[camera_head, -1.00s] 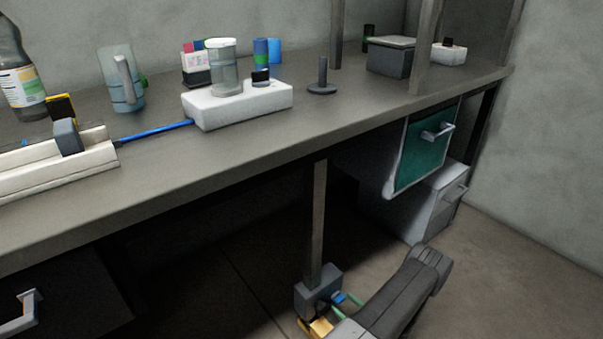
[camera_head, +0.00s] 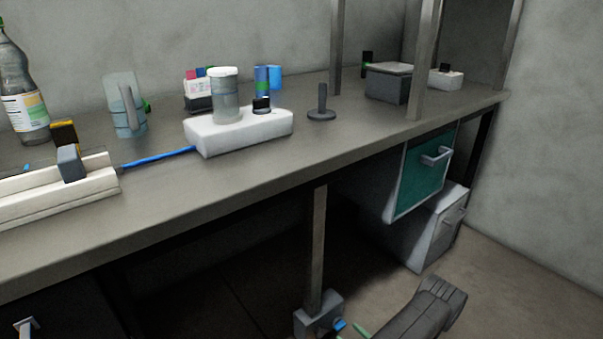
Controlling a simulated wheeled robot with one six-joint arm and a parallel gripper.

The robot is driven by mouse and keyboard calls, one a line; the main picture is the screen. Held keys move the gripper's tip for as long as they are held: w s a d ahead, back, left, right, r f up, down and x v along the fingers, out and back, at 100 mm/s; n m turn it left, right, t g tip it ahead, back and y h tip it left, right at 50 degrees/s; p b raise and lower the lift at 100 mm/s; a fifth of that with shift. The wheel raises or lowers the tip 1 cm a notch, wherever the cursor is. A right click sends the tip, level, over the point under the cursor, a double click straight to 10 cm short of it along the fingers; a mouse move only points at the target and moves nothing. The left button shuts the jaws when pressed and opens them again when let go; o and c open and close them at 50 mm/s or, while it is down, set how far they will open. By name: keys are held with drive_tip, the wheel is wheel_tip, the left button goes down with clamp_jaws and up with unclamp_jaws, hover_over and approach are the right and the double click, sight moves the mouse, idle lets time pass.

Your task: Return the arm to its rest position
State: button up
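A dark grey jointed link of my arm (camera_head: 432,310) shows at the bottom edge, right of centre. It is low over the floor, in front of and below the bench, and runs out of the frame at the bottom. The tips of my gripper are not in this view, so I cannot see its fingers or anything in them. Small blue and green parts show left of the link, near the foot of a bench post; I cannot tell what they belong to.
The grey bench (camera_head: 170,196) crosses the view, with an upright post (camera_head: 316,245) under it. On it stand a bottle (camera_head: 24,112), a pitcher (camera_head: 125,115), a pale rail (camera_head: 40,200) and a white block (camera_head: 240,133). A teal-fronted drawer (camera_head: 423,167) hangs below. Floor at right is clear.

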sight(342, 328)
drive_tip(key=p+v, duration=0.2)
drive_tip(key=v, duration=0.8)
drive_tip(key=shift+m, duration=0.7)
drive_tip(key=b+x, duration=0.2)
drive_tip(key=x, duration=1.1)
drive_tip(key=shift+w+a+r, duration=0.1)
drive_tip(key=shift+w+a, duration=0.05)
drive_tip(key=shift+a, duration=0.05)
drive_tip(key=m+p, duration=0.3)
drive_tip(key=m, duration=0.3)
drive_tip(key=shift+m, duration=0.4)
drive_tip(key=shift+s+d, duration=0.15)
drive_tip(key=shift+s, duration=0.1)
drive_tip(key=shift+v, duration=1)
